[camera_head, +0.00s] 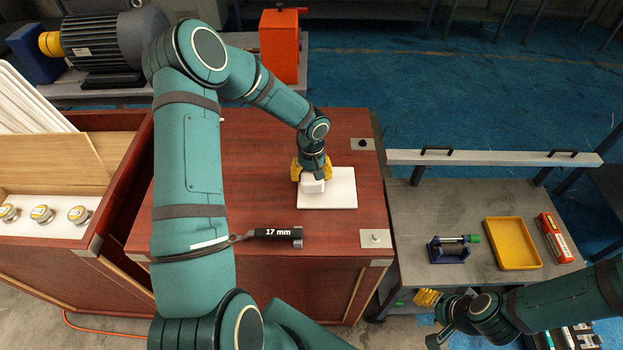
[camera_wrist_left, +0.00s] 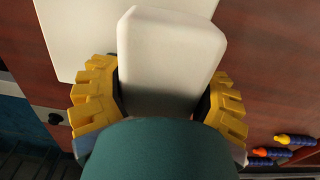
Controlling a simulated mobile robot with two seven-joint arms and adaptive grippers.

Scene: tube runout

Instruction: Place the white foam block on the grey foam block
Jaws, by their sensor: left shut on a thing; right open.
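My left gripper (camera_head: 312,172) is shut on the white foam block (camera_head: 313,186), with yellow fingers on either side of it. The block also shows in the left wrist view (camera_wrist_left: 172,55), upright between the fingers. It is at the left part of a flat white board (camera_head: 342,190) on the red-brown wooden chest. I cannot tell whether the block touches the board. I cannot make out a grey foam block in either view. My right gripper (camera_head: 431,318) is open and empty, low at the right by the grey bench.
A tool labelled 17 mm (camera_head: 278,234) lies on the chest (camera_head: 260,150) near its front. The grey bench (camera_head: 420,210) holds a blue fixture (camera_head: 449,250), a yellow tray (camera_head: 512,244) and a red box (camera_head: 555,238). An orange block-like stand (camera_head: 279,46) rises behind the chest.

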